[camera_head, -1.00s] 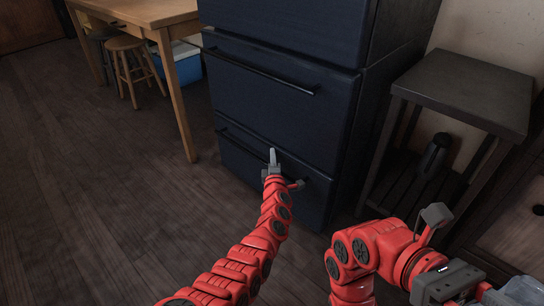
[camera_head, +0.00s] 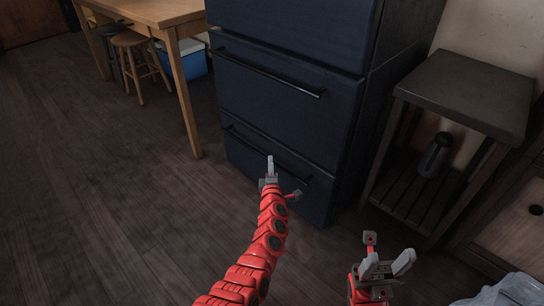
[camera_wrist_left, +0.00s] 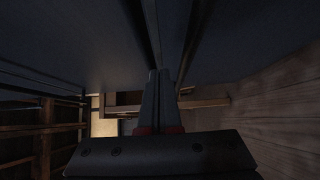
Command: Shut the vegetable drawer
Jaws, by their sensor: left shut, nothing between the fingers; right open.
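The dark blue fridge has stacked drawers with long black bar handles. Its lowest drawer (camera_head: 290,181) is near the floor, and I take it as the vegetable drawer. Its front looks nearly in line with the drawer above; I cannot tell how large any gap is. My left gripper (camera_head: 270,162) is shut and empty, in front of this drawer by its handle. Contact cannot be made out. In the left wrist view the closed fingertips (camera_wrist_left: 159,76) point along a dark blue surface. My right gripper (camera_head: 387,264) is open and empty, low at the right, away from the drawer.
A dark side table (camera_head: 468,90) with a slatted lower shelf stands right of the fridge, holding a black object (camera_head: 435,153). A wooden table (camera_head: 150,12), stools (camera_head: 138,55) and a blue cooler (camera_head: 186,62) are at the back left. The floor at left is clear.

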